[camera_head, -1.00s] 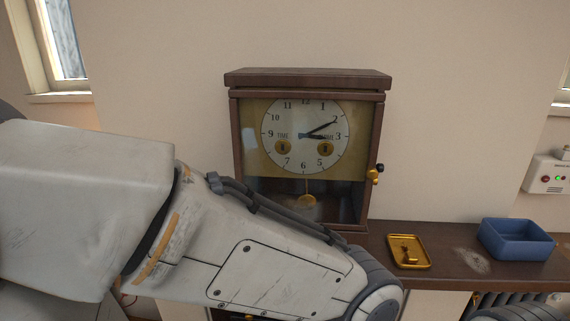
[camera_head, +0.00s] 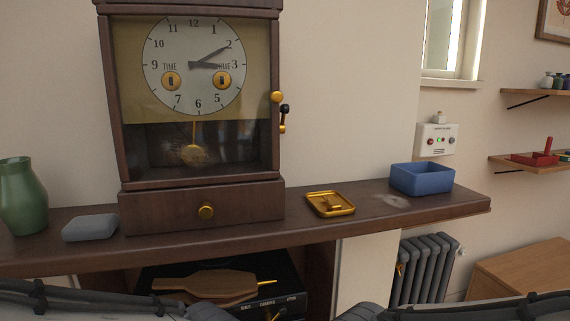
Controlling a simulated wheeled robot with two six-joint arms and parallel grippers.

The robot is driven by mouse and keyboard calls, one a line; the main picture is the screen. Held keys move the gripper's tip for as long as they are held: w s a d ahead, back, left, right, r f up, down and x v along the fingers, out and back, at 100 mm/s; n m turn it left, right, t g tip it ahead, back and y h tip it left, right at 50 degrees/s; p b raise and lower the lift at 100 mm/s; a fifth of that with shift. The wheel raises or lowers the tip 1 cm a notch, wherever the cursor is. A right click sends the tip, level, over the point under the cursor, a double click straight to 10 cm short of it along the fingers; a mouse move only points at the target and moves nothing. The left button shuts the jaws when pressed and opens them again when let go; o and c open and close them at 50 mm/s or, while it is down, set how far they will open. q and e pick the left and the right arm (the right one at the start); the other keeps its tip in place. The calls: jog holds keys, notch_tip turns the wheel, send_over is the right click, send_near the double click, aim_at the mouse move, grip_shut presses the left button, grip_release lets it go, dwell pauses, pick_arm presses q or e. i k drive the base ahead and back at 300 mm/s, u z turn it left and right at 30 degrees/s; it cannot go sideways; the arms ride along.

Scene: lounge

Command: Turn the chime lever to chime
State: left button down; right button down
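A wooden clock case (camera_head: 111,120) stands on the shelf, its glass front door closed. Its dial (camera_head: 160,50) has two winding holes, the right one labelled CHIME, partly hidden by the hands. On the case's right side is a small lever with a dark knob (camera_head: 285,109) and brass below it, seen nearly edge-on. I cannot tell its setting. A brass knob (camera_head: 277,97) sits on the door's right edge, close to the lever. A pendulum (camera_head: 193,155) hangs behind the glass. My arm links show along the bottom edge, but neither gripper is in view.
A drawer with a brass knob (camera_head: 206,211) is under the clock. Space right of the lever is clear.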

aim_at(284, 109)
jog(key=z, duration=1.85)
jog(key=i, duration=0.8)
jog(key=u, duration=2.35)
